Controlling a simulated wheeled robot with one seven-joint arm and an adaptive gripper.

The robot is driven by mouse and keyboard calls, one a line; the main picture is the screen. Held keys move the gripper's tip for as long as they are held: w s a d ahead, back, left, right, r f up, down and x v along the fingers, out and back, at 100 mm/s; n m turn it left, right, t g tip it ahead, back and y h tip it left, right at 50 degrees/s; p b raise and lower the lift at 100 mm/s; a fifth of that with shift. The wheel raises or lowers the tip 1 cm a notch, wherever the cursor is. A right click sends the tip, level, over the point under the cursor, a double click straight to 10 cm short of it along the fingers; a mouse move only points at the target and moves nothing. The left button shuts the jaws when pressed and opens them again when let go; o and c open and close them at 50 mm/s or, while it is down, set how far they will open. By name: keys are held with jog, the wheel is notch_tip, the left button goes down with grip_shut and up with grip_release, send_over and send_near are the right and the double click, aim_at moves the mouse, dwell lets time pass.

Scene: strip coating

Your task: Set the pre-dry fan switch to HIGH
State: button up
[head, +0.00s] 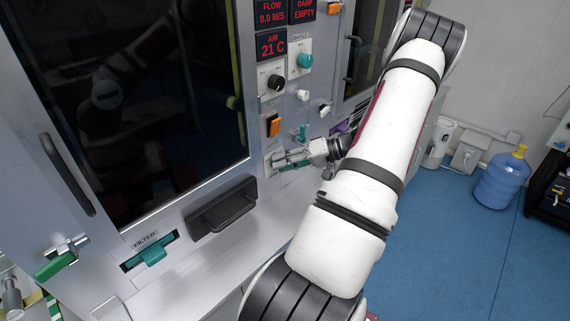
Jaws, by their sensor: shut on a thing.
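My gripper (292,158) is at the lower part of the control panel, on the right of the dark glass window. Its fingers are closed on a small control at a pale plate there. The fingers hide most of that control, and I cannot read its label or setting. Above it on the panel are a black knob (275,83) on a white plate and a teal knob (305,61) on another white plate. Both stand apart from my gripper. The lettering on their plates is too small to read, so I cannot tell which control is the pre-dry fan switch.
An orange rocker switch (274,125) and a small teal lever (303,132) sit just above my gripper. Red displays (272,46) are higher up. A black handle (221,206) and the teal FILTER pull (153,255) are lower left. Blue floor with a water bottle (502,178) lies right.

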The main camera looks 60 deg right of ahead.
jog(key=o, duration=1.2)
